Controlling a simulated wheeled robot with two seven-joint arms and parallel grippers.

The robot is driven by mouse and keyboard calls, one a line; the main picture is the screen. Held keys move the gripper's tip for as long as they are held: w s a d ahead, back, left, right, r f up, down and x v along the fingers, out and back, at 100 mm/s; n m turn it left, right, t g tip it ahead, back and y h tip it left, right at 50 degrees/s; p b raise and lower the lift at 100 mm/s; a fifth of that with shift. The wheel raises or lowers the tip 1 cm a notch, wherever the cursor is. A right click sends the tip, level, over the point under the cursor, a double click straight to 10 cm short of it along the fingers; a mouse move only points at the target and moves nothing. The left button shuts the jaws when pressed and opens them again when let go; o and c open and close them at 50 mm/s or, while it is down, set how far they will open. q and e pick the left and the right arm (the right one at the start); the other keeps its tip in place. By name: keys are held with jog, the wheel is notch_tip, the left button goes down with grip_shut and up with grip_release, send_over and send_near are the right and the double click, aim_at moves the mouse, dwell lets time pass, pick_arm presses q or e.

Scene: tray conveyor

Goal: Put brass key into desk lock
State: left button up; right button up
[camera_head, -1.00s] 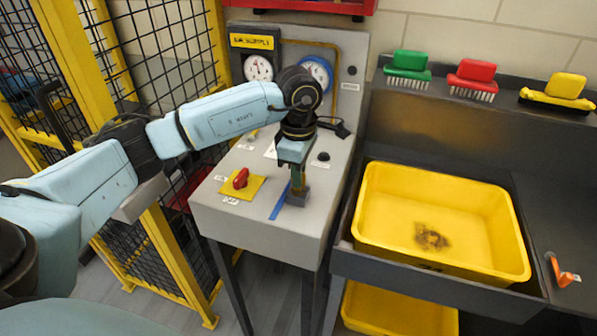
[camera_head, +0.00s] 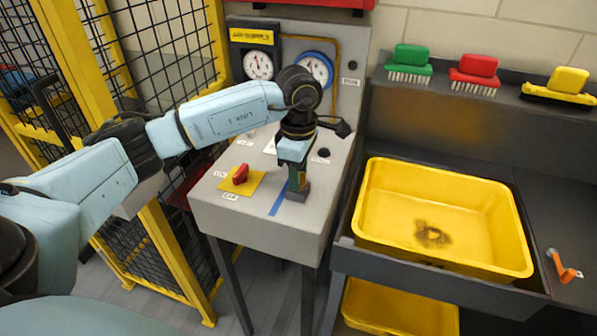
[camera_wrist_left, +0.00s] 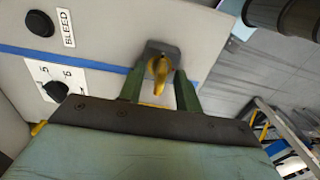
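The brass key (camera_wrist_left: 160,75) is at the grey desk lock (camera_wrist_left: 163,46), its yellow bow standing out from the block. How deep it sits cannot be told. My left gripper (camera_wrist_left: 160,84) has its two green fingers on either side of the bow, with gaps showing in the left wrist view. In the head view my left gripper (camera_head: 298,184) points down over the lock (camera_head: 298,199) near the console's right front; a bit of yellow shows between the fingers. My right gripper is not in view.
The console (camera_head: 245,222) carries a red switch (camera_head: 240,174) on a yellow plate, a blue stripe (camera_head: 278,199) and a black button (camera_head: 323,153). Gauges stand behind. A yellow tray (camera_head: 440,261) lies at the right. A yellow-framed mesh fence (camera_head: 160,245) is at the left.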

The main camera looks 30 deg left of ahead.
pick_arm(q)
notch_tip(320, 180, up, 13)
jog(key=shift+r, duration=0.2)
jog(key=shift+f, duration=0.1)
dwell(0.6)
